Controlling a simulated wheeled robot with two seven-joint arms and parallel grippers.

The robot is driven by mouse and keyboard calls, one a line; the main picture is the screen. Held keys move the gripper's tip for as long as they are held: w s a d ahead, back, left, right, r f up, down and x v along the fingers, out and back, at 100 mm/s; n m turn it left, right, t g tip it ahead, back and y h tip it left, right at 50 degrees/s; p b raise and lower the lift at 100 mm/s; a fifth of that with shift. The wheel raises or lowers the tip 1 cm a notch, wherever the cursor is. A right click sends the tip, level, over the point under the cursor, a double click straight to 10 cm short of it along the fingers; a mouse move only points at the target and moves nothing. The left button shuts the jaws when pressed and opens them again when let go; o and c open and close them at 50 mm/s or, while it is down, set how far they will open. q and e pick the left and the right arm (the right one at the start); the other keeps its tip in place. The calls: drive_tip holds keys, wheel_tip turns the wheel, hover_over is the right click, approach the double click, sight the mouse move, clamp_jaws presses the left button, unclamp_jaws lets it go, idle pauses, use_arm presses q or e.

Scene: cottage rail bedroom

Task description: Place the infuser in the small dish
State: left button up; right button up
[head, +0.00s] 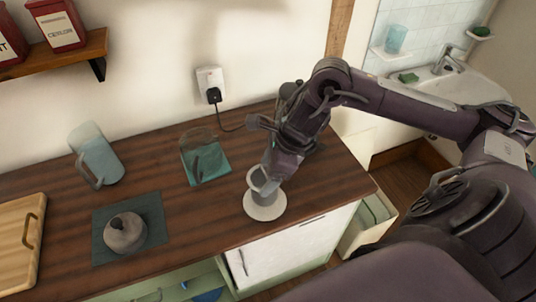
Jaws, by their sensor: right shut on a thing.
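The small dish (265,212) is a round, whitish dish on the dark wooden counter, near the front edge right of centre. My right gripper (264,183) is directly over the dish, pointing down, and is shut on a small grey thing that looks like the infuser (258,178). The fingers hide much of it. I cannot tell whether its lower end touches the dish or hangs just above it. My left gripper is not in view.
A frosted jug (97,155) and a cutting board (18,255) are left. A socket with plug (212,85) is on the wall.

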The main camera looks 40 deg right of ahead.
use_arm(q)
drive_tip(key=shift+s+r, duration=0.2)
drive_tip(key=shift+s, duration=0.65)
use_arm(e)
drive_tip(key=shift+s+f, duration=0.1)
drive_tip(key=shift+f, duration=1.85)
drive_tip(key=o, duration=1.2)
use_arm(q)
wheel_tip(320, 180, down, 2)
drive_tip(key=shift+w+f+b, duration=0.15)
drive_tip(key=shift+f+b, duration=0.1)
drive_tip(key=shift+b, duration=0.75)
use_arm(e)
drive_tip(key=v, duration=1.2)
